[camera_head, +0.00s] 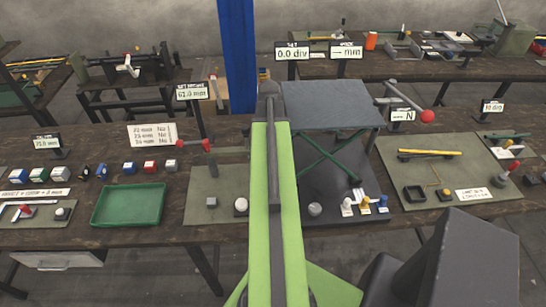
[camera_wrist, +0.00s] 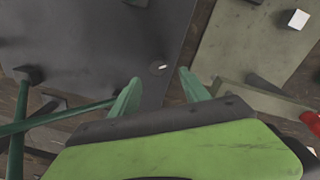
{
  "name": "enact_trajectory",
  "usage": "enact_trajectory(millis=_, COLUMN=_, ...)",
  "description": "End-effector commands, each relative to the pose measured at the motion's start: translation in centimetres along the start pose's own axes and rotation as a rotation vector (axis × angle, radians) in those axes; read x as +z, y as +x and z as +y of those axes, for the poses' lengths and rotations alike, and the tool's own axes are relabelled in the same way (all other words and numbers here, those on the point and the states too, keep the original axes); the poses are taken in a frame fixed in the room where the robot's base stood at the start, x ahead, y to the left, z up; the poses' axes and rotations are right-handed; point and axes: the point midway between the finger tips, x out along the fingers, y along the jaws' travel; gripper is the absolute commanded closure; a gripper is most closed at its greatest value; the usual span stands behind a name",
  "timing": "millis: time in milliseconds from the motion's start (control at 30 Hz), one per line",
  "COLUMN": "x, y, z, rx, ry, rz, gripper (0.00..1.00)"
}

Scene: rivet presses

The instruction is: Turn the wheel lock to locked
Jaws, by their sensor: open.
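In the wrist view, my gripper (camera_wrist: 160,86) shows as two green fingers spread apart with nothing between them. Just past the fingertips, a small dark round piece with a short white bar (camera_wrist: 160,67) lies on a dark grey plate (camera_wrist: 110,40). It may be the wheel lock, but I cannot tell for sure, nor read its setting. The fingers look apart from it. In the head view, the dark plate (camera_head: 335,172) lies under a grey-topped stand with green crossed legs (camera_head: 332,152). My arm hides part of the plate there, and my fingers are not visible.
The stand's green legs (camera_wrist: 50,118) lie left of my fingers in the wrist view. A red-ended lever (camera_wrist: 312,122) is at right. In the head view, a red-knobbed lever (camera_head: 427,117), small white, yellow and blue pieces (camera_head: 364,203) and a green tray (camera_head: 128,205) are on the bench.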

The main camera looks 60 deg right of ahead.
Motion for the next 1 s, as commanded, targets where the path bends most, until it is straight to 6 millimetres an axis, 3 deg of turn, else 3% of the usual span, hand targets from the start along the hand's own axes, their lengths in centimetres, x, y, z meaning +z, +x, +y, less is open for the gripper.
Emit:
enact_trajectory(millis=33, x=0.0, y=1.5, z=0.1, rx=0.000, ry=0.001, rz=0.000, gripper=0.46)
enact_trajectory(millis=300, x=0.1, y=6.0, z=0.3, rx=0.000, ry=0.005, rz=0.000, gripper=0.46)
enact_trajectory(millis=667, x=0.1, y=6.3, z=0.4, rx=0.000, ry=0.006, rz=0.000, gripper=0.46)
enact_trajectory(millis=1000, x=0.1, y=6.3, z=0.4, rx=0.000, ry=0.007, rz=0.000, gripper=0.91)
